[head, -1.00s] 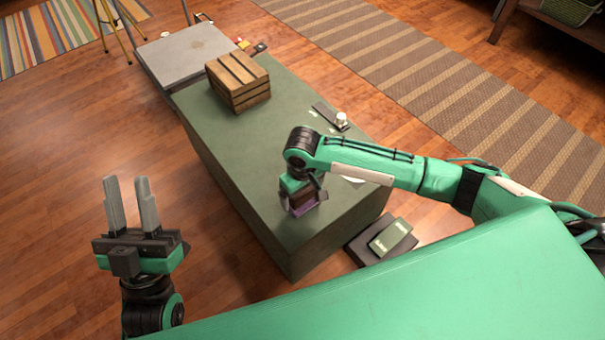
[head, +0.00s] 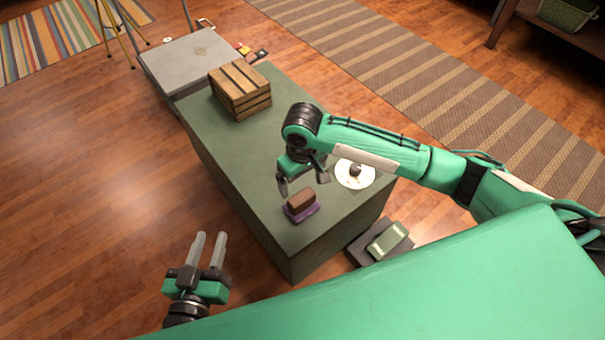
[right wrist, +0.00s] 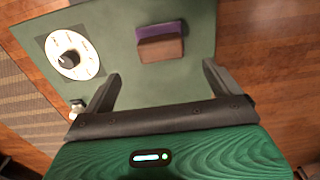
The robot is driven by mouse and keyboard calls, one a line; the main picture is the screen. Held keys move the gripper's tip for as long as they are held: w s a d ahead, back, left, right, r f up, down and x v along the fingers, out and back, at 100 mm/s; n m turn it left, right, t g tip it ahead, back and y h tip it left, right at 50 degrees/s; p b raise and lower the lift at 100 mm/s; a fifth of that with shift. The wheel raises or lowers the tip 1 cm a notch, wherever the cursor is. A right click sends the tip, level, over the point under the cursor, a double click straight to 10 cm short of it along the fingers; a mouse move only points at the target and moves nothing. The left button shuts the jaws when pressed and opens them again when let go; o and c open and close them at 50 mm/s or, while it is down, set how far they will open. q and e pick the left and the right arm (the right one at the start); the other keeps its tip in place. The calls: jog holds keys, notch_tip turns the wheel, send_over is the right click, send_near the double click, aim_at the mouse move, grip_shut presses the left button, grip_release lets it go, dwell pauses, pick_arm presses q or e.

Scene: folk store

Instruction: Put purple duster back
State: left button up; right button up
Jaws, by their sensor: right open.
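The purple duster (head: 301,208) has a brown block-shaped top and a purple base. It lies on the green counter top (head: 240,140) near its front end; it also shows in the right wrist view (right wrist: 160,44). My right gripper (head: 304,186) is open and empty, just above and behind the duster, apart from it. In the right wrist view the duster lies beyond the open fingers (right wrist: 165,85). My left gripper (head: 208,250) is open and empty, in the air over the floor left of the counter.
A white round dial plate with a black knob (head: 354,174) lies on the counter right of the duster. A wooden crate (head: 240,90) stands at the far end. A grey surface (head: 195,60) adjoins there. A dark box with a green top (head: 386,240) is beside the counter's right front.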

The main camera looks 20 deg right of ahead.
jog(key=s+a+n+t+y, duration=0.1)
jog(key=s+a+t+y, duration=0.55)
jog(key=a, duration=0.85)
pick_arm(q)
jog(key=shift+s+f, duration=0.15)
jog(key=shift+f, duration=0.1)
pick_arm(e)
jog(key=s+d+r+m+t, duration=0.2)
jog(key=s+d+r+t, duration=0.5)
jog(key=s+d+t, duration=0.1)
jog(key=shift+d, duration=0.6)
pick_arm(q)
jog(key=shift+r, duration=0.1)
pick_arm(e)
jog(key=shift+t, duration=0.25)
